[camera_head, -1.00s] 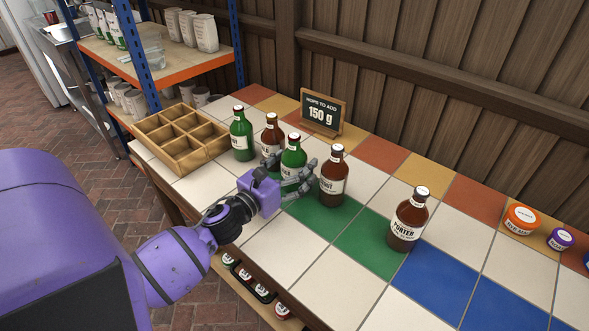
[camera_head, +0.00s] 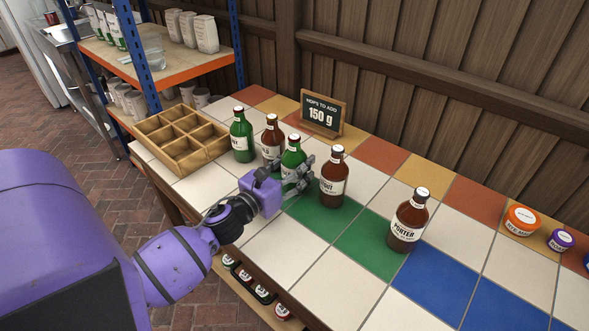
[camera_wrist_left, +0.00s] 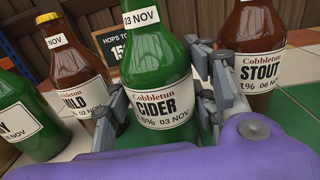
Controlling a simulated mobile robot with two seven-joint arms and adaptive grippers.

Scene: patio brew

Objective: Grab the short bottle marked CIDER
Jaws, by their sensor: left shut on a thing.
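The green bottle marked CIDER (camera_head: 292,156) stands upright on the tiled table, between a brown bottle and the STOUT bottle. Its label reads CIDER in the left wrist view (camera_wrist_left: 160,75). My left gripper (camera_head: 291,178) is shut on it, with one finger on each side of the bottle, low on its body. The fingers hide part of its label in the head view. The fingers also show in the left wrist view (camera_wrist_left: 162,112). My right gripper is not in view.
The brown STOUT bottle (camera_head: 334,178) stands close on the right. A brown bottle (camera_head: 271,138) and a green bottle (camera_head: 241,136) stand on the left. The PORTER bottle (camera_head: 409,220) is farther right. A wooden crate (camera_head: 180,140) and hops sign (camera_head: 322,114) are nearby.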

